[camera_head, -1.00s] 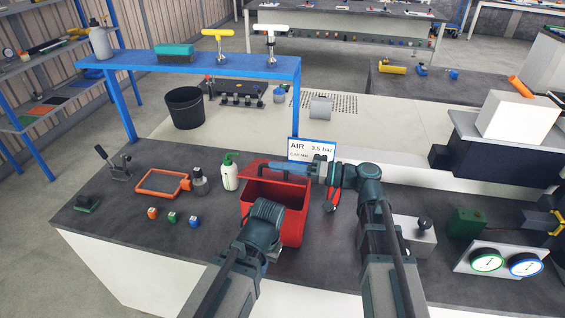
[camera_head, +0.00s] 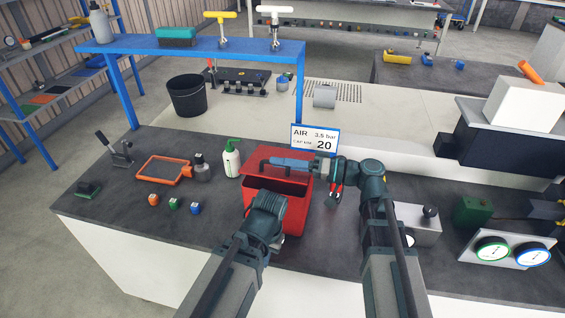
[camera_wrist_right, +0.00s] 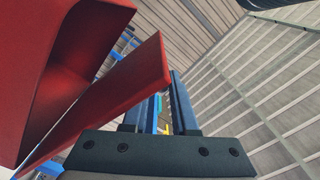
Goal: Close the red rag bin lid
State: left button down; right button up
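The red rag bin (camera_head: 293,218) stands on the dark bench in the middle of the head view. Its red lid (camera_head: 262,153) is raised at a slant over the rear, with a dark opening showing in front. My right gripper (camera_head: 277,162) reaches in from the right, its fingers lying across the lid. In the right wrist view, the lid panel (camera_wrist_right: 125,95) crosses beside the fingers, which stand apart with a gap between them. Contact cannot be told.
A white-green bottle (camera_head: 231,158) and an orange-framed tray (camera_head: 164,169) are left of the bin. A sign (camera_head: 313,138) stands behind it. A grey box (camera_head: 416,224) and gauges (camera_head: 492,249) are to the right. A blue shelf (camera_head: 190,47) spans behind.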

jog(key=shift+o, duration=1)
jog(key=shift+d, duration=0.1)
jog(key=s+d, duration=0.2)
jog(key=d, duration=1.1)
jog(key=shift+s+d, duration=0.2)
jog(key=shift+s, duration=0.15)
